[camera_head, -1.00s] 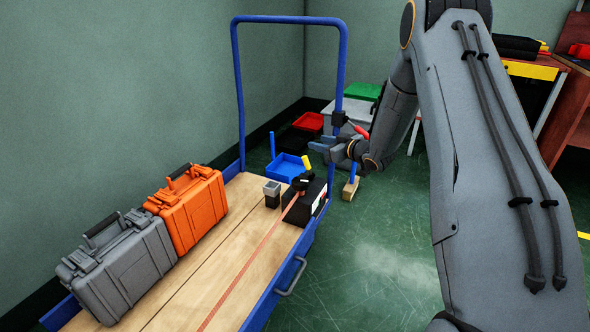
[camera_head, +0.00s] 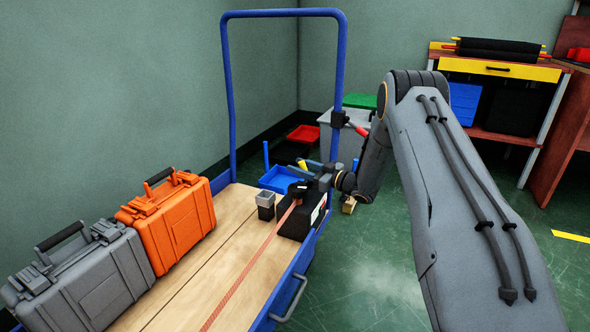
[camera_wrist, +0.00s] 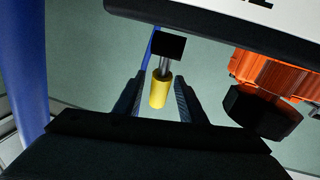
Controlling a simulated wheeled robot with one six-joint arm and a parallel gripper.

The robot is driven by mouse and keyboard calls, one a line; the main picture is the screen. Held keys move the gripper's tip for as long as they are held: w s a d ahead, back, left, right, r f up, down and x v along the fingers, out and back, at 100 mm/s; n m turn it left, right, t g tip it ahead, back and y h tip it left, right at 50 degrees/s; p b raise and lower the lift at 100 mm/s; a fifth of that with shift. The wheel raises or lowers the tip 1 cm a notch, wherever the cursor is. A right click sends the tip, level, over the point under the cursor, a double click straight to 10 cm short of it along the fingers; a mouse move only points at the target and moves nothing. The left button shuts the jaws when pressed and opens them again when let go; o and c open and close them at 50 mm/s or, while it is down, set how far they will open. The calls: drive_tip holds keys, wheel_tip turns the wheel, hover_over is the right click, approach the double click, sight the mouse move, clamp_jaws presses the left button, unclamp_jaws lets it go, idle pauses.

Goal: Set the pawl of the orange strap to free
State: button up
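The orange strap (camera_head: 252,264) runs along the wooden cart deck to a black ratchet housing (camera_head: 294,222) at the far right corner. A yellow-tipped lever on a metal rod, seemingly the pawl (camera_wrist: 159,92), shows in the wrist view; its yellow tip shows small in the head view (camera_head: 303,163). My gripper (camera_wrist: 158,98) is open, with one finger on each side of the yellow tip and gaps visible on both sides. In the head view my gripper (camera_head: 308,172) is just above and beside the housing, partly covering it. A black knob (camera_wrist: 258,110) is at the right of the wrist view.
A small grey cup (camera_head: 265,206) stands beside the housing. An orange case (camera_head: 172,222) and a grey case (camera_head: 90,277) stand on the cart's left. The blue cart frame (camera_head: 342,85) rises behind my gripper. Blue and red bins lie beyond on the floor.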

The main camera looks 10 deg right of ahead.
drive_tip(key=shift+b+x, duration=0.35)
drive_tip(key=shift+x, duration=0.8)
clamp_jaws()
